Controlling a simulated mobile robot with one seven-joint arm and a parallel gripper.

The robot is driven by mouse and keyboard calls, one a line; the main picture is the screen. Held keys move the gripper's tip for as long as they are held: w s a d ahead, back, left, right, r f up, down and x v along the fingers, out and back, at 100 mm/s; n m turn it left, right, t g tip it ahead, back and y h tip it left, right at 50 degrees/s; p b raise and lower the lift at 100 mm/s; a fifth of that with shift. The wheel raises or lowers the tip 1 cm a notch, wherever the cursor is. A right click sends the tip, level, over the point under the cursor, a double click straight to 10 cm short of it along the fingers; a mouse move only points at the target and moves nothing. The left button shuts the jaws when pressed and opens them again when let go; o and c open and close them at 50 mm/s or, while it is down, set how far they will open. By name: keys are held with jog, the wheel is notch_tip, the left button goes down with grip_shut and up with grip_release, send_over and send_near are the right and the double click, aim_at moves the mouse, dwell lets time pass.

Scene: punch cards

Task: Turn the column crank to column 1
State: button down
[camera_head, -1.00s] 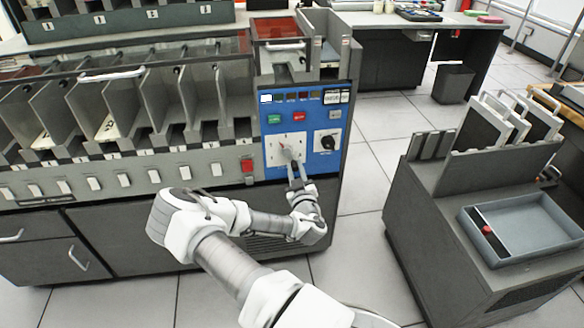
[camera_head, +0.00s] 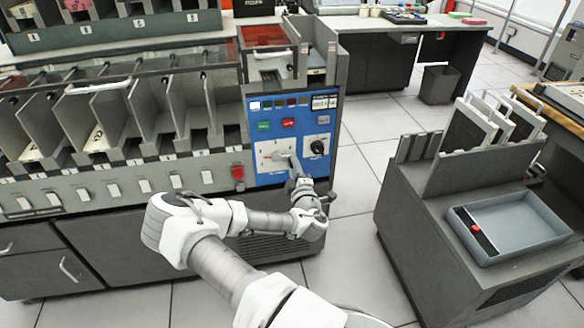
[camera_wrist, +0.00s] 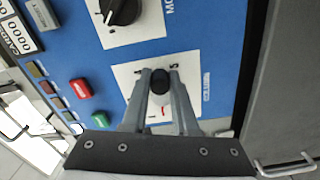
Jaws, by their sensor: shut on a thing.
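The column crank shows as a dark round knob (camera_wrist: 160,80) over a white dial plate (camera_wrist: 130,75) in the wrist view. My gripper (camera_wrist: 161,88) has its two grey fingers closed on either side of this knob. A short red mark shows on the plate between the fingers. In the head view the white dial plate (camera_head: 264,149) is on the blue panel, and my gripper (camera_head: 291,164) reaches its right side from below right. The fingers and crank partly cover the dial, and most numbers are too small or hidden to read.
A black mode knob (camera_head: 317,147) on its own white plate is just right of the crank dial. Green (camera_head: 264,126) and red (camera_head: 288,122) buttons lie above. A grey cart with a tray (camera_head: 530,235) stands at the right, with open floor between.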

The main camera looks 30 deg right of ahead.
jog(key=r+n, duration=0.1)
jog(key=n, duration=0.2)
jog(key=shift+r+n, duration=0.3)
jog(key=shift+r, duration=0.05)
jog(key=shift+w+a+r+n, duration=0.15)
jog(key=shift+r+n, duration=0.2)
jog(key=shift+n, duration=0.6)
jog(key=shift+a+r+n, duration=0.1)
jog(key=shift+r+n, duration=0.2)
jog(key=shift+n, duration=0.65)
jog(key=c, duration=0.7)
grip_release()
jog(key=p+v, duration=0.3)
jog(key=v, duration=1.4)
jog(key=shift+s, duration=0.25)
